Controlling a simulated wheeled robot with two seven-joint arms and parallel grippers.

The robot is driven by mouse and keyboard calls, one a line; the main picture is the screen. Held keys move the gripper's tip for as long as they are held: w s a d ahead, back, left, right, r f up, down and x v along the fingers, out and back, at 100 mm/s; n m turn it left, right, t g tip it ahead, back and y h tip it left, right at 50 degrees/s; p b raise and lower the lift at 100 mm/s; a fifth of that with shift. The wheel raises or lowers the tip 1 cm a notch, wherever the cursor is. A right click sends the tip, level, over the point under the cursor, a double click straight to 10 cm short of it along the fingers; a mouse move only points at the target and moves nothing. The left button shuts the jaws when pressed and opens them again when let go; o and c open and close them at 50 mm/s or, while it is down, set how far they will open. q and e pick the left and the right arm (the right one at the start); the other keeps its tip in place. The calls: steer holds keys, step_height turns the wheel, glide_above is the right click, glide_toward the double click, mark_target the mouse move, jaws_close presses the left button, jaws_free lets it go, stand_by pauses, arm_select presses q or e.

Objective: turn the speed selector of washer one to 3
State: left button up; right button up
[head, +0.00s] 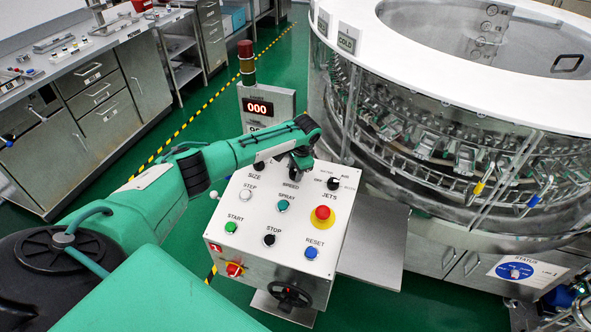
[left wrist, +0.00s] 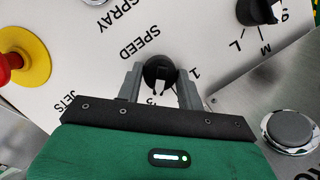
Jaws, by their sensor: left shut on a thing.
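The white control panel (head: 262,222) of washer one, with a red "1" tag at its lower left, stands in the middle of the head view. Its speed selector, a black knob (left wrist: 158,68), lies under the SPEED label in the left wrist view. My left gripper (left wrist: 160,82) is shut on this knob, one grey finger on each side. A pale slot on the knob faces the gripper's palm. A "1" shows beside the right finger; another mark below the knob is partly hidden. In the head view my left gripper (head: 299,163) covers the selector. My right gripper is not in view.
The size knob (left wrist: 257,12) and the red emergency stop (left wrist: 10,62) flank the selector. JETS knob (head: 333,184), several push buttons and a black handwheel (head: 289,297) are on the panel box. The rotary washer (head: 450,150) stands at right. A display (head: 258,107) reads 000.

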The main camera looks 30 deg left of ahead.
mark_target(302, 182)
arm_select(q)
steer(key=o, duration=1)
steer(key=b+v, duration=0.2)
steer(key=v, duration=1.2)
steer(key=shift+f, duration=0.15)
